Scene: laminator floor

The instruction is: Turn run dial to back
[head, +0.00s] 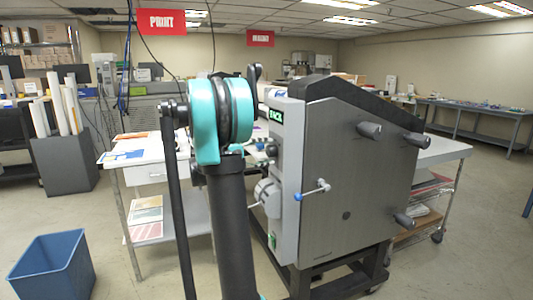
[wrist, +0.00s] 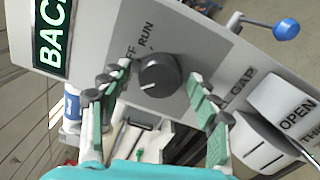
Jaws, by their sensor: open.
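The run dial (wrist: 160,75) is a round black knob on a dark grey plate. The words RUN and a partly covered OFF are printed beside it. A short white mark on the knob points toward the lower left of the wrist picture. My gripper (wrist: 153,80) is open, with one green-padded finger on each side of the dial. I cannot tell whether either finger touches it. A green sign reading BACK (wrist: 52,30) is at the upper left.
A blue-knobbed lever (wrist: 285,25) sticks out near the panel, and a GAP label and OPEN block (wrist: 290,100) lie to the right. Black handles (head: 370,130) project from the laminator's side. A blue bin (head: 52,265) stands on the floor at left.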

